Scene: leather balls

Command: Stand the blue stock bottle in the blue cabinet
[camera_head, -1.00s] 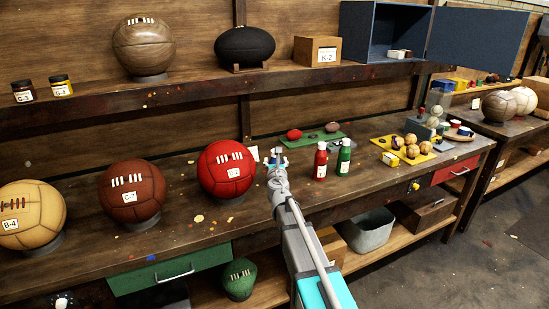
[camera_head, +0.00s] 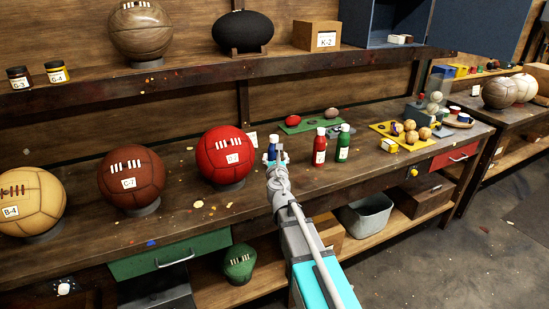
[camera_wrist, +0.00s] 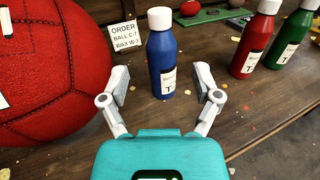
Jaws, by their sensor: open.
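The blue stock bottle (camera_wrist: 162,62) stands upright on the workbench, with a white cap and a white label. In the wrist view my gripper (camera_wrist: 163,92) is open, with one finger on each side of the bottle's lower part; I cannot tell whether either touches it. In the head view my gripper (camera_head: 276,160) partly hides the bottle (camera_head: 274,146). The blue cabinet (camera_head: 364,20) stands open on the upper shelf at the top right, its door swung to the right. A small white item and a small brown item sit at its floor edge.
A red ball (camera_wrist: 45,75) on a stand is close to my gripper's left. A red bottle (camera_head: 319,147) and a green bottle (camera_head: 343,143) stand to the right. An order card (camera_wrist: 124,38) stands behind. The upper shelf (camera_head: 180,84) overhangs the bench's back.

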